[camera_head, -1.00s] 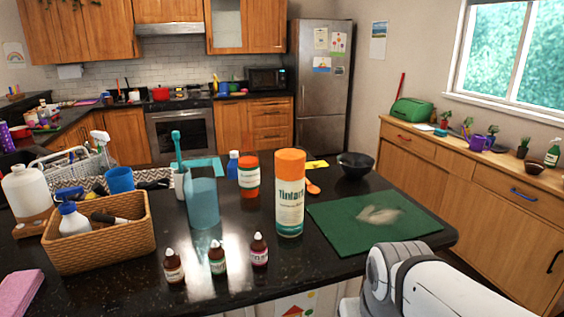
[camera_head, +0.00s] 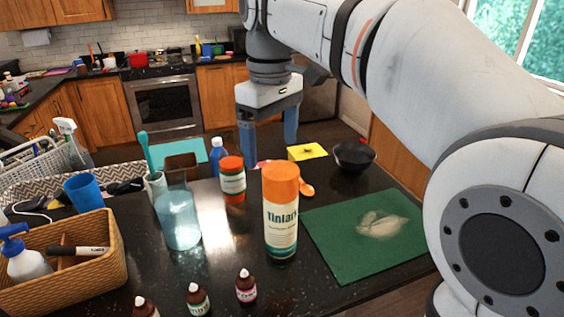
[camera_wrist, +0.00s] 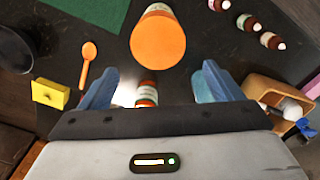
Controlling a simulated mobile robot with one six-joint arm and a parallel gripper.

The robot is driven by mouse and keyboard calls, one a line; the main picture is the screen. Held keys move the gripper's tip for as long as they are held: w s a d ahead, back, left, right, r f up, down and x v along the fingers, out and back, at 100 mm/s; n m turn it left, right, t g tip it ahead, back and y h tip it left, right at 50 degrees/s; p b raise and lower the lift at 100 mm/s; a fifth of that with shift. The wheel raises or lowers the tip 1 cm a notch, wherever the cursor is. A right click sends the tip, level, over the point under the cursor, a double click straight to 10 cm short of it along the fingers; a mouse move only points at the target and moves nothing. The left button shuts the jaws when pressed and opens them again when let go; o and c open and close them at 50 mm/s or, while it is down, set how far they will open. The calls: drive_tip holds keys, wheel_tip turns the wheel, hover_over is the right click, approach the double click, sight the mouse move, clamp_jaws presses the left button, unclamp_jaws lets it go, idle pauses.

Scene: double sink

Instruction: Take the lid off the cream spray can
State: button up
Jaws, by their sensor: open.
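The cream spray can (camera_head: 281,225) stands upright on the dark counter, with its orange lid (camera_head: 281,182) on top. In the wrist view the orange lid (camera_wrist: 158,39) shows from above, beyond my fingertips. My gripper (camera_head: 268,155) is open and empty, pointing down above the counter behind the can. In the wrist view its two blue fingers (camera_wrist: 161,75) are spread apart, with the orange-capped bottle (camera_wrist: 147,94) seen between them. The fingers do not touch the can.
The orange-capped bottle (camera_head: 232,180) stands behind and left of the can, and a glass jar (camera_head: 178,218) is farther left. A green mat (camera_head: 335,258) lies to the right. A dark bowl (camera_head: 354,156), an orange spoon (camera_head: 307,189) and a yellow block (camera_head: 307,152) are behind. Small dropper bottles (camera_head: 245,287) stand in front.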

sight(280, 170)
drive_tip(key=f, duration=0.2)
drive_tip(key=d+f, duration=0.1)
drive_tip(key=f, duration=0.1)
drive_tip(key=s+f, duration=0.1)
drive_tip(key=f, duration=0.1)
drive_tip(key=shift+d, duration=0.15)
drive_tip(key=shift+f, duration=0.6)
drive_tip(key=shift+s, duration=0.1)
drive_tip(key=shift+c, duration=0.4)
drive_tip(key=c, duration=1)
